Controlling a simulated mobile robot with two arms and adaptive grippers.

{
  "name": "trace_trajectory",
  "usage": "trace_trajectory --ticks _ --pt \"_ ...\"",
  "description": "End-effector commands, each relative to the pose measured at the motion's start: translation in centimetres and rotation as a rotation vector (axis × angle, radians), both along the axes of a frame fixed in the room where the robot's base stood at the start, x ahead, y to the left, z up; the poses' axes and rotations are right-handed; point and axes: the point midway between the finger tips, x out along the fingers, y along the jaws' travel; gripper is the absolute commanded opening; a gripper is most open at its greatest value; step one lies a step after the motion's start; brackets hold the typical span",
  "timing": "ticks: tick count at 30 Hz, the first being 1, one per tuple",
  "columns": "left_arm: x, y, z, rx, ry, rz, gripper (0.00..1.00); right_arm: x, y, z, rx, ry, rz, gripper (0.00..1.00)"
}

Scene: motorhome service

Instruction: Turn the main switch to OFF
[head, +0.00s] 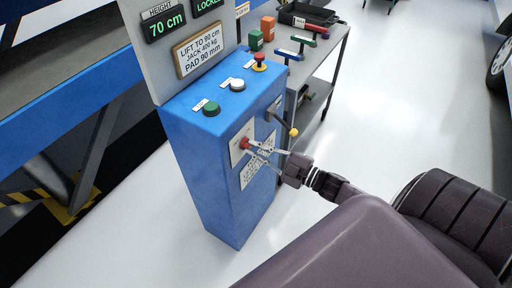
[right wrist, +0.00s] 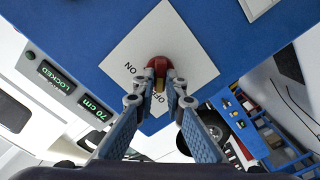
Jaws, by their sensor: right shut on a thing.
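The main switch is a red knob (head: 244,143) on a white plate on the side of the blue control cabinet (head: 205,165). In the right wrist view the red knob (right wrist: 160,62) sits on the white plate (right wrist: 190,48), which is marked ON at the left and OFF below the knob. My right gripper (head: 252,148) is at the knob, and its fingertips (right wrist: 161,74) are closed on the knob's sides. The fingers partly cover the knob and the OFF mark, so I cannot tell its exact setting. My left gripper is not in view.
A lever with a yellow ball end (head: 293,132) sticks out beside the switch. Green (head: 211,108), white (head: 237,84) and red (head: 260,61) buttons are on the cabinet top. A grey trolley (head: 326,70) with tools stands behind. The floor at right is clear.

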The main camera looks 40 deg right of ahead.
Motion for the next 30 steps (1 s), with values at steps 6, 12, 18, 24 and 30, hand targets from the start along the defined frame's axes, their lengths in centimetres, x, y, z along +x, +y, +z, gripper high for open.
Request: trace_trajectory --ticks 6,12,18,24,30 --pt "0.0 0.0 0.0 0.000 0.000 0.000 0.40 0.0 0.0 0.0 -0.004 -0.002 0.001 0.00" --pt "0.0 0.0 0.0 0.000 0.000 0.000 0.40 0.0 0.0 0.0 -0.003 0.000 0.001 0.24" --pt "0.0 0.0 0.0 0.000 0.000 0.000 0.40 0.0 0.0 0.0 -0.002 0.000 0.001 0.28" --pt "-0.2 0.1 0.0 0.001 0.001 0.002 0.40 -0.5 -0.2 -0.1 -0.001 0.001 0.000 0.28" --pt "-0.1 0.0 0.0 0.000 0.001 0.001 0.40 -3.4 -1.3 -0.2 -0.001 0.004 0.000 0.28"
